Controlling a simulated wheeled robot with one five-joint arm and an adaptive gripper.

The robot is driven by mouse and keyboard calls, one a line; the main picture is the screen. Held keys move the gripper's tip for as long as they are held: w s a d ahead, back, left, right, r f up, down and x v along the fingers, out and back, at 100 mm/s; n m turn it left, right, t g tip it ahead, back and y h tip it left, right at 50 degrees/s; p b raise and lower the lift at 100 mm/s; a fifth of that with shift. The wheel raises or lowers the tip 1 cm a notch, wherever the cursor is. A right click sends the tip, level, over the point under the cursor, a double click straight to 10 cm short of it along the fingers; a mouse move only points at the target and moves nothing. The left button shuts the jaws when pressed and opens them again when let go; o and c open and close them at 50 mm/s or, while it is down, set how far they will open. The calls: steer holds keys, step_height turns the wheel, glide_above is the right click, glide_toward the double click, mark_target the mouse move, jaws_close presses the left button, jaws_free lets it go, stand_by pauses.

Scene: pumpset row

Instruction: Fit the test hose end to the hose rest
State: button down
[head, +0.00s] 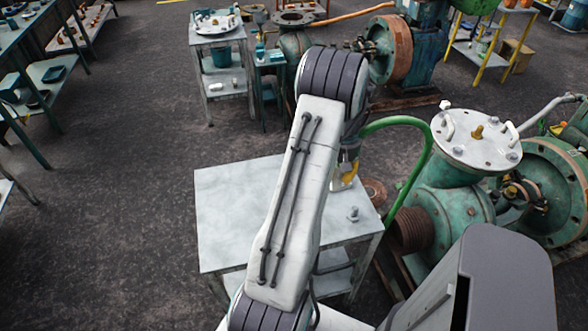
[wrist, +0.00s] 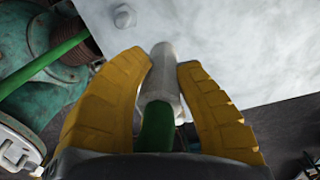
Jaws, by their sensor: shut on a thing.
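My gripper (head: 346,184) is over the right part of a pale metal table, mostly hidden behind my arm in the head view. In the wrist view its yellow fingers (wrist: 167,85) are shut on the test hose end, a grey metal sleeve (wrist: 163,72) on a green hose (wrist: 157,128). The sleeve points away from the wrist, toward the tabletop. A small grey hex-shaped fitting (head: 353,213) stands on the table near its right front corner. It also shows in the wrist view (wrist: 124,16), apart from the sleeve. I cannot tell for sure that it is the hose rest.
The table (head: 230,210) is otherwise bare on its left. The green hose (head: 400,122) arches right toward a green pump (head: 455,200) with a white top flange (head: 470,145). A rusty ring (head: 375,191) lies beside the table. Dark floor lies open to the left.

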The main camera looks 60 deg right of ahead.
steer(key=s+n, duration=0.6)
steer(key=n, duration=0.5)
steer(key=shift+s+d+r, duration=0.15)
steer(key=shift+s+d, duration=0.05)
steer(key=shift+s, duration=0.15)
steer(key=shift+n, duration=0.3)
steer(key=shift+h+b, duration=0.3)
steer(key=shift+b, duration=0.2)
steer(key=shift+f+b, duration=2.25)
steer(key=shift+f, duration=0.4)
steer(key=shift+f, duration=0.3)
steer(key=shift+f+b, duration=1.2)
steer(key=shift+b, duration=0.05)
steer(key=shift+f, duration=0.15)
